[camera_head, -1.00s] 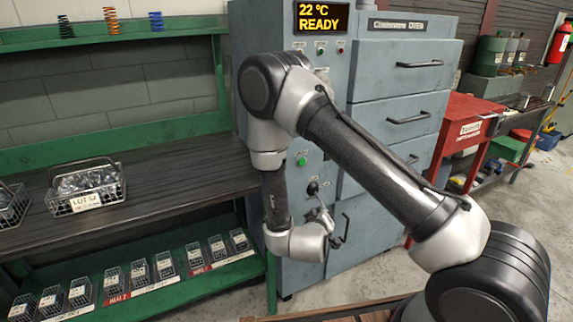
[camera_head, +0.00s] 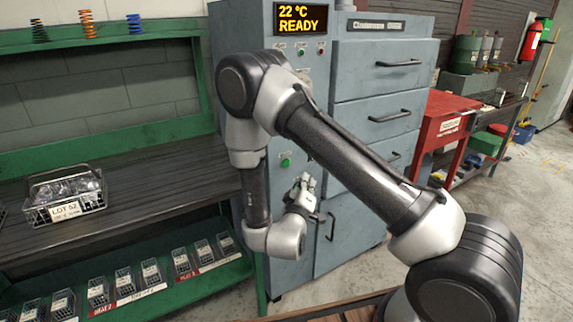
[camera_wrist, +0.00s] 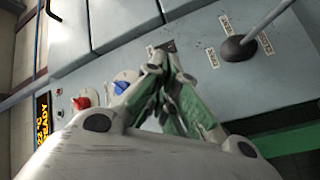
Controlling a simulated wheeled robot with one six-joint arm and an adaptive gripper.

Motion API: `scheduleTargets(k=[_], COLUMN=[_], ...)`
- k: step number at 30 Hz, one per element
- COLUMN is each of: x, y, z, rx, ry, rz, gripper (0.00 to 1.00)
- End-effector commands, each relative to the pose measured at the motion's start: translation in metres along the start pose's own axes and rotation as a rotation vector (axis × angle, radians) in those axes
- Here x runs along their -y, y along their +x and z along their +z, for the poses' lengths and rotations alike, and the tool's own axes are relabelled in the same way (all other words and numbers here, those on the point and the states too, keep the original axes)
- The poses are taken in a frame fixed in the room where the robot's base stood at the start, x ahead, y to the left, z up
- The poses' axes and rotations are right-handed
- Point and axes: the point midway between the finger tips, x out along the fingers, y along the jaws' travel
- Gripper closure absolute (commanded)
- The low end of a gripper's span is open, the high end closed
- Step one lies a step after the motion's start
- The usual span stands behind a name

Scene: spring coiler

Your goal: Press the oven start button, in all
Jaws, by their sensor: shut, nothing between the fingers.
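The oven (camera_head: 385,100) is a blue-grey cabinet with a control column (camera_head: 300,85) on its left; its display (camera_head: 300,19) reads "22 °C READY". A larger green button (camera_head: 286,162) sits lower on the column, and a small green button (camera_head: 301,51) is under the display. My gripper (camera_head: 305,180) is shut and empty, pointing up in front of the column, right of and below the larger green button. In the wrist view its fingertips (camera_wrist: 157,58) are near the panel; contact cannot be told. No green button shows clearly there.
The wrist view shows a red knob (camera_wrist: 83,102), a blue knob (camera_wrist: 122,85) and a black-based lever (camera_wrist: 240,45) close to the fingers. A green workbench (camera_head: 130,205) with a wire basket (camera_head: 68,210) is left. A red cart (camera_head: 440,130) stands right.

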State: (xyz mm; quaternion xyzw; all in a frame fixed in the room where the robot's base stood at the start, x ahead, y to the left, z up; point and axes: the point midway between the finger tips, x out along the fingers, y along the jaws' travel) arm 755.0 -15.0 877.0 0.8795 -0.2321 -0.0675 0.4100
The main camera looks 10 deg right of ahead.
Motion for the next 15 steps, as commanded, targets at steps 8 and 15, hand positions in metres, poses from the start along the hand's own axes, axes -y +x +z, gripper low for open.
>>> scheduleTargets(k=[8,15], x=[0.020,0.033], y=[0.028,0.046], z=[-0.020,-0.033], rx=[0.000,0.001], ry=[0.004,0.002], rz=[0.002,0.000], gripper=[1.00,1.00])
